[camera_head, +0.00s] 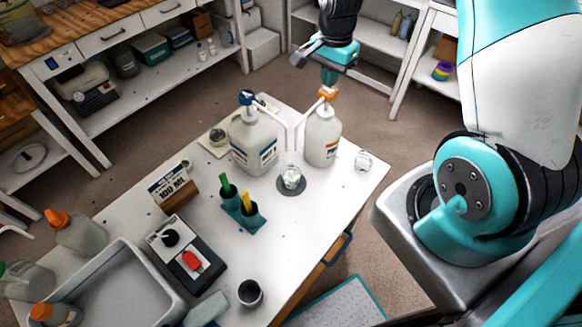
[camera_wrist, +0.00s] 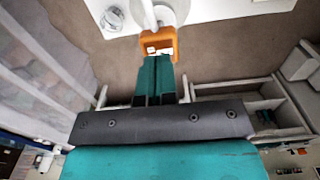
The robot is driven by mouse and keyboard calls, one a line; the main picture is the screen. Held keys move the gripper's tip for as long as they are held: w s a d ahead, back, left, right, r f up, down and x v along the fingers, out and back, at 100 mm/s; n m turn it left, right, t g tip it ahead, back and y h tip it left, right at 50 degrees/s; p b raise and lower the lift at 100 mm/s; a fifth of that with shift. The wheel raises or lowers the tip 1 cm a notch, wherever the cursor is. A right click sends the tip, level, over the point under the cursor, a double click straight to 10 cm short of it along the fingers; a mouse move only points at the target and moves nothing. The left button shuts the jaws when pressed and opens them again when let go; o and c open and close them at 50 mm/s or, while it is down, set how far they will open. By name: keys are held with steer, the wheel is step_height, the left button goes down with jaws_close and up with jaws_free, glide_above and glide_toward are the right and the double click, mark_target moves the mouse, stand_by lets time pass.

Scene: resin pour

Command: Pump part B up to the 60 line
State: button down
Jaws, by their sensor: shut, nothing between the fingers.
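Two white pump bottles stand side by side on the white table: one with a blue pump head (camera_head: 247,97), its bottle (camera_head: 253,140) at left, and one with an orange pump head (camera_head: 328,93), its bottle (camera_head: 322,137) at right. Their labels are too small to read. Both spouts lead toward a clear cup (camera_head: 291,176) on a dark round disc (camera_head: 291,187); its lines and fill cannot be told. My gripper (camera_head: 329,82) is shut and empty, fingers pointing down at the orange head. In the wrist view the fingertips (camera_wrist: 157,58) are at the orange head (camera_wrist: 157,39), touching or nearly so.
A second clear cup (camera_head: 363,161) stands right of the orange-pump bottle.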

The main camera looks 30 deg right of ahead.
stand_by(0.3)
step_height(320, 180, up, 6)
steer(key=p, duration=0.5)
steer(key=shift+a, duration=0.1)
stand_by(0.3)
steer(key=s+a+r+n+y+b, duration=0.1)
steer(key=s+a+r+n+b, duration=0.1)
steer(key=s+a+n+b, duration=0.3)
steer(key=s+a+r+n+y+b, duration=0.15)
steer(key=a+n, duration=0.25)
steer(key=a, duration=0.4)
steer(key=s+a+r+n+b, duration=0.1)
steer(key=s+a+n+b, duration=0.1)
steer(key=s+a+n, duration=0.2)
steer(key=s+a+r+n+y+b, duration=0.1)
steer(key=s+a+n, duration=0.4)
steer(key=s, duration=0.5)
steer(key=shift+s+r+n+b, duration=0.2)
steer(key=shift+n+b, duration=0.45)
steer(key=shift+n, duration=0.35)
steer(key=shift+y, duration=0.25)
